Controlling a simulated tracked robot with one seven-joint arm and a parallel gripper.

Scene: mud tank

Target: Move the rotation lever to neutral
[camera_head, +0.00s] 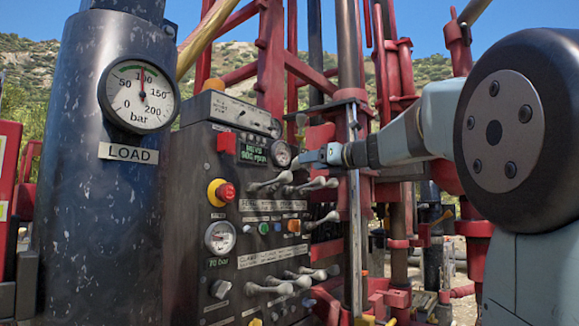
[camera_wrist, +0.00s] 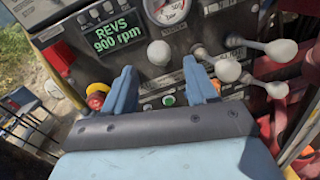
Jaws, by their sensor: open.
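My gripper (camera_head: 300,160) is at the upper part of the dark control panel (camera_head: 190,200), near the upper levers. In the wrist view my gripper (camera_wrist: 160,66) is open, its two blue fingers spread. One grey lever knob (camera_wrist: 160,52) appears between and just beyond the fingertips; I see no contact. Other lever knobs lie to its right, one at mid right (camera_wrist: 228,70), one at upper right (camera_wrist: 280,50). In the head view the upper levers (camera_head: 270,183) sit just below my gripper. The lever labels are too small to read, so I cannot tell which is the rotation lever.
A green display (camera_wrist: 113,38) reads REVS 900 rpm. A pressure gauge (camera_wrist: 166,10) is beside it. A red-and-yellow emergency button (camera_head: 221,192) and lower levers (camera_head: 280,284) are on the panel. A dark cylinder (camera_head: 105,190) with a load gauge stands left. Red rig frame (camera_head: 350,60) stands behind.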

